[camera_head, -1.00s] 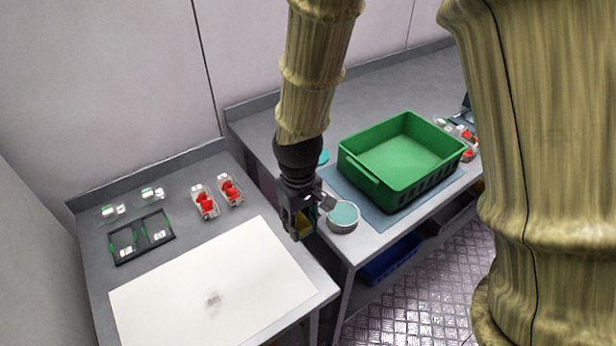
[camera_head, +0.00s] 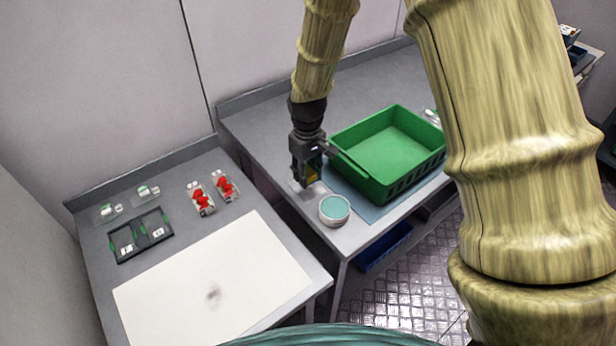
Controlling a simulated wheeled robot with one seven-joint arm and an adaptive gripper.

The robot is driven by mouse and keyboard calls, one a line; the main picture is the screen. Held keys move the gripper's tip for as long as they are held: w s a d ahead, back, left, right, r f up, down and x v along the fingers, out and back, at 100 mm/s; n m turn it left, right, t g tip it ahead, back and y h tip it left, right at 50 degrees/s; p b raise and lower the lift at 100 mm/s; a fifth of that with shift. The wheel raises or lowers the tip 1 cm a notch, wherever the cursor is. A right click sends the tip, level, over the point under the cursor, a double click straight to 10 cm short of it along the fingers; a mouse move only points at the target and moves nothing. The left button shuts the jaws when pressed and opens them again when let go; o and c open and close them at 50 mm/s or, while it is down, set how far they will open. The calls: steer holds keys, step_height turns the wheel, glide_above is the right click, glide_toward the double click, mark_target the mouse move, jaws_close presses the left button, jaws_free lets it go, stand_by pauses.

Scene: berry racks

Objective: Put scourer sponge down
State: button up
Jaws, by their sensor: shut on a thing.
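My gripper (camera_head: 308,180) points down over the left part of the right-hand bench (camera_head: 262,130). It is shut on the scourer sponge (camera_head: 315,172), of which only a small yellowish patch shows between the dark fingers. The rest of the sponge is hidden. The gripper is just left of the green crate and up and left of a round tub (camera_head: 334,221) with a teal top. A pale patch shows on the bench below the fingertips. I cannot tell whether the sponge touches the bench.
An empty green crate (camera_head: 352,176) stands on a blue-grey mat (camera_head: 373,213). The left bench holds two punnets of red berries (camera_head: 202,199) (camera_head: 225,186), a black frame (camera_head: 141,236), small clear trays and a white board (camera_head: 215,285). A gap separates the benches. My arm hides the right side.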

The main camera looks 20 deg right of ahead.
mark_target(307, 171)
steer(key=shift+f+p, duration=0.8)
steer(key=shift+f, duration=0.95)
steer(key=shift+f, duration=0.15)
steer(key=o, duration=1.1)
steer(key=shift+w, duration=0.1)
steer(key=shift+r+b, duration=1.8)
steer(key=shift+r, duration=4.35)
